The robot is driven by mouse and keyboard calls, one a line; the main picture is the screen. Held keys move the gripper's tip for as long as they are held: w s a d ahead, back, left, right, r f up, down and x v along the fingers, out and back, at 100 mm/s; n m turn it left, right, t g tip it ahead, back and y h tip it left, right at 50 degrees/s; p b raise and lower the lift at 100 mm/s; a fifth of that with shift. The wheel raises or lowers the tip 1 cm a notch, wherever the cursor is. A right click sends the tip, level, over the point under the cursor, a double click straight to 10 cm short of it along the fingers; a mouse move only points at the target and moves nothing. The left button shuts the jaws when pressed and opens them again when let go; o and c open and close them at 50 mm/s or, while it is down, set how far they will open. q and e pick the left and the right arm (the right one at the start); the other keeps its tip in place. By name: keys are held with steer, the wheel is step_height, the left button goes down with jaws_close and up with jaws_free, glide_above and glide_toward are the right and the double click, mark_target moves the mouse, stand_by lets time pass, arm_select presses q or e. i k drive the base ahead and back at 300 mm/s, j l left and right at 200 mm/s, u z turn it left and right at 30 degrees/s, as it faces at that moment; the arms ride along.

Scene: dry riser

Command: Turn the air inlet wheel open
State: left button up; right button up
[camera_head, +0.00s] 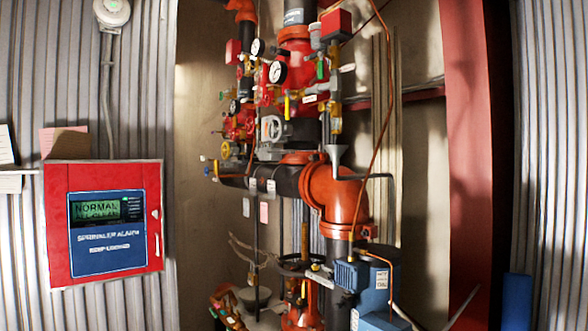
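Several handwheels show on the riser pipework, and I cannot tell which one is the air inlet wheel. A dark, wide handwheel (303,265) sits low, on a red valve with an upright brass-coloured stem (304,240). Small red valve parts (240,124) cluster to the left of the grey wheel. Small yellow and green handles show around the red valve body (296,75). Neither of my grippers is in view.
A red alarm panel (104,222) reading "NORMAL" is on the corrugated wall at left. A large orange elbow pipe (338,195) and a blue compressor (374,280) stand right of centre. A red column (469,150) rises at right. A blue object (517,301) is at lower right.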

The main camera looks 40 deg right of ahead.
mark_target(239, 74)
steer(key=i+l+u, duration=0.15)
steer(key=i+l, duration=0.8)
steer(key=i, duration=0.1)
